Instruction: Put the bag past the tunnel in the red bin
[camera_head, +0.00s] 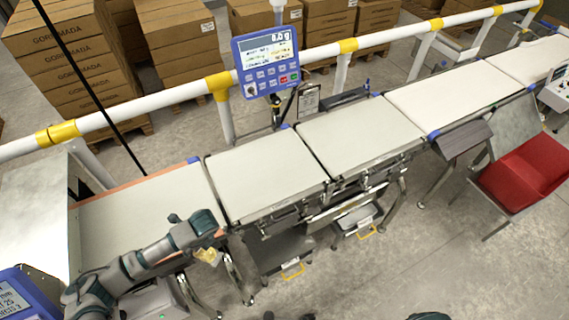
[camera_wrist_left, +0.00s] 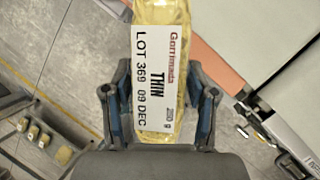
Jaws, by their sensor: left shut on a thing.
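My left gripper (camera_head: 212,240) is shut on a bag (camera_head: 207,257) beside the front edge of the left belt. In the left wrist view the bag (camera_wrist_left: 160,25) is yellow with a white label reading "THIN" and "LOT 369 09 DEC", and it lies between the two fingers of the gripper (camera_wrist_left: 160,98). Its far end runs out of that view. The red bin (camera_head: 525,172) stands at the right, far from the gripper. A metal housing (camera_head: 32,205) at the left end of the belt looks like the tunnel; its opening is not clear. My right gripper is not in view.
Pale belts (camera_head: 265,175) run from left to upper right. A blue weigher display (camera_head: 267,62) stands behind them at a white and yellow rail (camera_head: 300,55). A grey chute (camera_head: 465,138) lies left of the red bin. Front floor (camera_head: 400,265) looks clear.

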